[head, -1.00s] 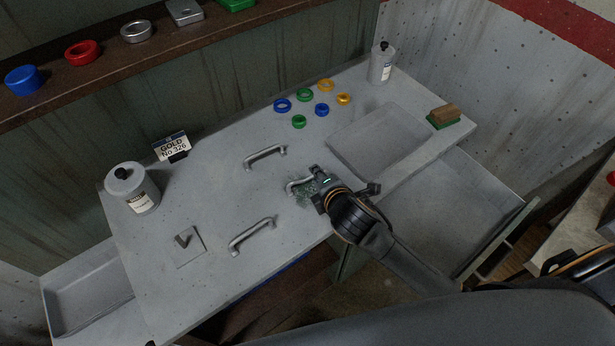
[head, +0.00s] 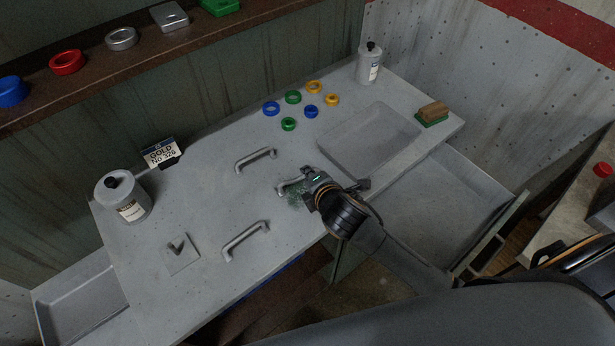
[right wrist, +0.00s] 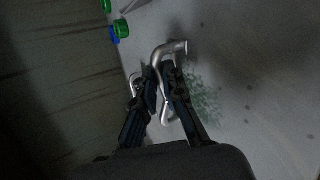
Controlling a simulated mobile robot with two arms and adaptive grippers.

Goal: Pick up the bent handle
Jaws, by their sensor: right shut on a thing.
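The bent handle (head: 288,187) is a grey metal pull over the middle of the grey worktop, partly hidden by my right gripper (head: 308,182). In the right wrist view, the bent handle (right wrist: 166,50) shows a curved end beyond the fingertips, and my right gripper (right wrist: 160,78) is shut on it. Whether the handle touches the worktop is hard to tell. Two similar straight-looking handles lie apart on the worktop: one farther back (head: 255,160) and one nearer the front (head: 245,240). My left gripper is not in view.
Several coloured rings (head: 293,97) lie behind. White bottles stand at the left (head: 124,200) and back right (head: 369,64). A label stand (head: 162,155), a plate with a dark piece (head: 180,255), a shallow recess (head: 368,147), a brush (head: 432,113) and an open drawer (head: 440,205) surround the work area.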

